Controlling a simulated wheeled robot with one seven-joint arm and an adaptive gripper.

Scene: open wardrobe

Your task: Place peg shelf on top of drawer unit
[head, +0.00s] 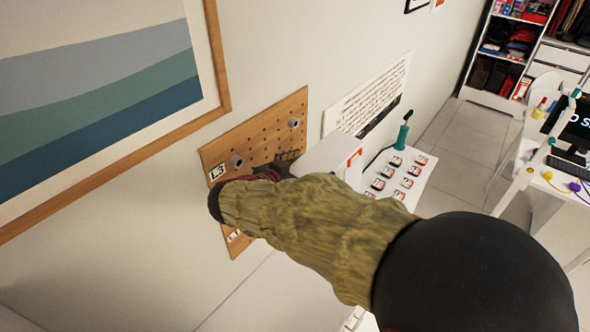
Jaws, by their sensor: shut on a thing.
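A wooden pegboard (262,133) with grey round pegs and labels is on the wall at left centre. My gripper (287,158) is in front of it, at the end of my sleeved arm, which covers much of it. Only a dark part with yellowish stripes shows. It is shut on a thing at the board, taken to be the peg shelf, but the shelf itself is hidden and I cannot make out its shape. I cannot tell surely which piece is the drawer unit. A pale surface (275,298) lies below the board.
A white box (333,155) with an orange mark stands just right of my gripper. A framed picture (110,75) hangs left. Bare floor (455,140) lies between table and desk.

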